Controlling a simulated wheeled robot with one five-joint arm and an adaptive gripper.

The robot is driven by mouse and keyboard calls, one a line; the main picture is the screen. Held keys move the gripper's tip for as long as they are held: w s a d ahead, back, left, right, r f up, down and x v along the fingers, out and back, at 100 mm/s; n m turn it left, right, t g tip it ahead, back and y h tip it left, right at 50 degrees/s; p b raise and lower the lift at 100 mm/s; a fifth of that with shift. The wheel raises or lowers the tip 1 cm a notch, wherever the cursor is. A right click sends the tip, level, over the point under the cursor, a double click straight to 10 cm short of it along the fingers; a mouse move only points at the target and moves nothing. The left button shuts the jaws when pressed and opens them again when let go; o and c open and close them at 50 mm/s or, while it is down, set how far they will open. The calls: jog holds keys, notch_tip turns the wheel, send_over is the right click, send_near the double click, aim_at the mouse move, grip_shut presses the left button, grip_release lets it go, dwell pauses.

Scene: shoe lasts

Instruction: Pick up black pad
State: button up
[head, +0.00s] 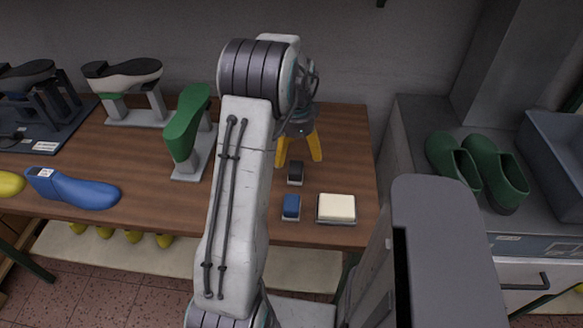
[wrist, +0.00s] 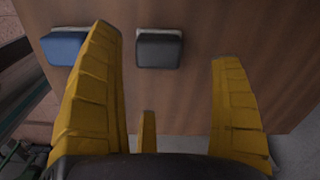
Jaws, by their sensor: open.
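The black pad (head: 295,173) is a small dark block lying on the wooden table, just in front of my gripper in the head view. In the wrist view the black pad (wrist: 159,48) lies between the lines of my two yellow fingers, nearer the left one. My gripper (head: 299,150) is open and empty, its yellow fingers spread and pointing down at the table. It also shows in the wrist view (wrist: 165,50). The pad is apart from both fingers.
The blue pad (wrist: 65,48) is beside the left finger in the wrist view. A green shoe last (head: 186,125) stands left of my arm.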

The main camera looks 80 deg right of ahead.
aim_at(296, 166)
jog(key=m, duration=0.3)
jog(key=shift+a, duration=0.1)
jog(key=shift+f+m, duration=0.25)
jog(key=shift+m, duration=0.05)
jog(key=shift+f+p, duration=0.55)
jog(key=shift+f, duration=2.9)
jog(key=c, duration=1.5)
jog(key=shift+r, duration=0.15)
jog(key=shift+r, duration=0.6)
notch_tip(296, 166, up, 3)
jog(key=shift+f+b, duration=0.15)
jog(key=shift+b, duration=0.2)
jog(key=s+a+r+b, duration=0.1)
jog(key=s+a+r, duration=0.5)
jog(key=s, duration=0.4)
jog(key=shift+r, duration=0.45)
